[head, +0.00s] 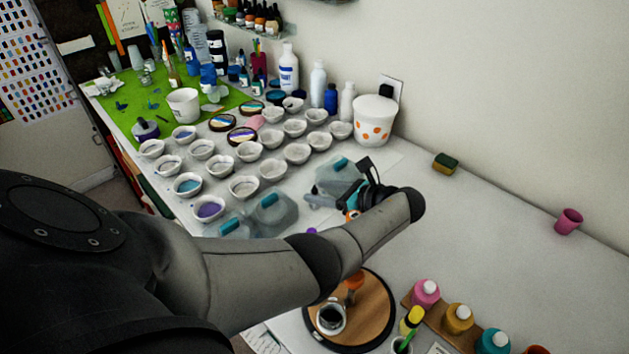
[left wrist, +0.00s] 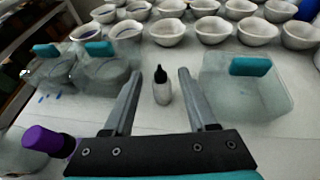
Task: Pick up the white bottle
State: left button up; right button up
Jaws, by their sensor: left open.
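A small whitish bottle with a black pointed cap (left wrist: 162,92) stands upright on the table in the left wrist view. It is between the two fingers of my open left gripper (left wrist: 159,76), with a gap on both sides. In the head view my left gripper (head: 322,197) is low over the table between two clear jugs, and the small bottle cannot be made out there. Larger white bottles, one (head: 288,72) with a blue label, another (head: 318,80) and a third (head: 346,102), stand by the back wall, well away from the gripper. My right gripper is not in view.
Clear containers with teal caps stand on both sides, left (left wrist: 103,75) and right (left wrist: 245,92). A purple-capped container (left wrist: 48,140) is near the left finger. Rows of white bowls (head: 244,187) lie beyond. The table at right is mostly clear around a sponge (head: 446,162) and a pink cup (head: 568,221).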

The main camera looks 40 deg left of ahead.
pick_arm(q)
grip_shut()
dwell(0.4)
